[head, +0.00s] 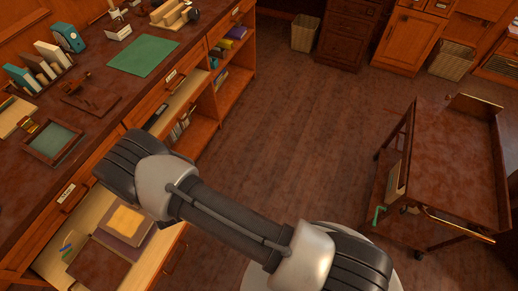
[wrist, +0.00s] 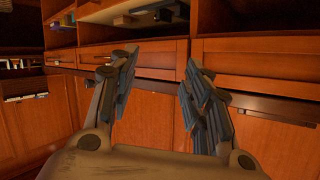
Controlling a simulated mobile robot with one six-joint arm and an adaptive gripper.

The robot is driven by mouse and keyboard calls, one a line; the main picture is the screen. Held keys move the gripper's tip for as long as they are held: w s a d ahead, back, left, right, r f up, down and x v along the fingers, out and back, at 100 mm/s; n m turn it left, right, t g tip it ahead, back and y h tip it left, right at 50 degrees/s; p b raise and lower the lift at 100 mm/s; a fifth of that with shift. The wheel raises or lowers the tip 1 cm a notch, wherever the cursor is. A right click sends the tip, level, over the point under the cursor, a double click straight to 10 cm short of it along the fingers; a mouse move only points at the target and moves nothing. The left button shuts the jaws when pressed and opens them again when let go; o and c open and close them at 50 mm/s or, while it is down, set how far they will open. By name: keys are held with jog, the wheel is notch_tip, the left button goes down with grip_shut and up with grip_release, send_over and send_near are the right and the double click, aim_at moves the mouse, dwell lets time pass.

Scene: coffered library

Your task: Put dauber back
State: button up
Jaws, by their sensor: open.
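My gripper (wrist: 160,75) is in the wrist view, its two fingers spread apart with nothing between them. It faces the wooden cabinet fronts (wrist: 150,118). I cannot pick out the dauber for certain in either view. A small dark object (wrist: 165,15) lies in a pale, open drawer or shelf (wrist: 105,12) beyond the fingers. In the head view, an open drawer (head: 183,101) also holds a dark item (head: 157,116). My gripper is not visible in the head view.
A lower-left open drawer (head: 48,268) holds a yellow pad (head: 126,220), books and pens. The counter bears a green mat (head: 143,55), a framed tray (head: 52,141) and books. A wooden cart (head: 455,150) stands at right. The floor (head: 300,110) between is clear.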

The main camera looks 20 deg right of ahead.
jog(key=w+d+r+g, duration=0.1)
jog(key=w+d+r, duration=0.2)
jog(key=r, duration=0.6)
jog(key=w+d+r+g, duration=0.2)
jog(key=r, duration=0.7)
jog(key=s+d+r+g, duration=0.2)
jog(key=s+d+r, duration=0.2)
jog(key=d+r, duration=0.6)
jog(key=s+d+r+g, duration=0.2)
jog(key=s+d+r, duration=0.8)
jog(key=s, duration=0.4)
jog(key=s+d+g+h, duration=0.1)
jog(key=s+d, duration=0.4)
jog(key=s, duration=0.3)
jog(key=s+d+g+h, duration=0.1)
jog(key=s+d+h, duration=0.1)
jog(key=s+d, duration=0.3)
jog(key=s, duration=0.4)
jog(key=shift+s+d+f, duration=0.15)
jog(key=shift+s+f, duration=0.1)
jog(key=shift+f, duration=0.05)
jog(key=shift+c, duration=0.2)
